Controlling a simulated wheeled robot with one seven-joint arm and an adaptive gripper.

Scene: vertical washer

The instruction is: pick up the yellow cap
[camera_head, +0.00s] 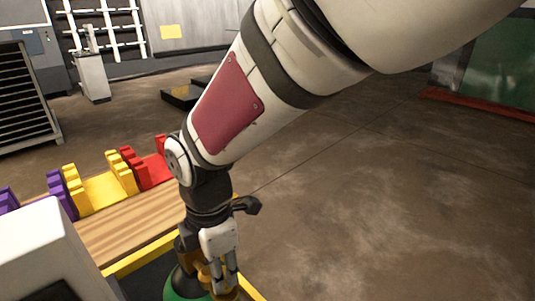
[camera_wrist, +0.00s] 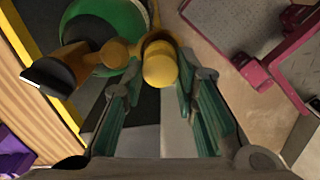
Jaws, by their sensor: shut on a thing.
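The yellow cap (camera_wrist: 160,64) shows in the wrist view as a rounded yellow cylinder between the fingertips of my gripper (camera_wrist: 166,82). The fingers, with green-looking inner pads, are shut on it from both sides. Behind it is an orange-brown fitting (camera_wrist: 75,64) with a dark end, beside a round green body (camera_wrist: 108,22). In the head view my gripper (camera_head: 223,280) points down at the green body (camera_head: 182,286), and the fingers and wrist largely hide the cap there. I cannot tell whether the cap is clear of the fitting.
A wooden board (camera_head: 130,228) with yellow holders (camera_head: 101,188), red holders (camera_head: 150,167) and purple holders (camera_head: 62,192) lies left of my gripper. A yellow frame edge (camera_head: 140,259) borders the dark recess. A magenta frame (camera_wrist: 262,75) stands right in the wrist view. Open floor lies to the right.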

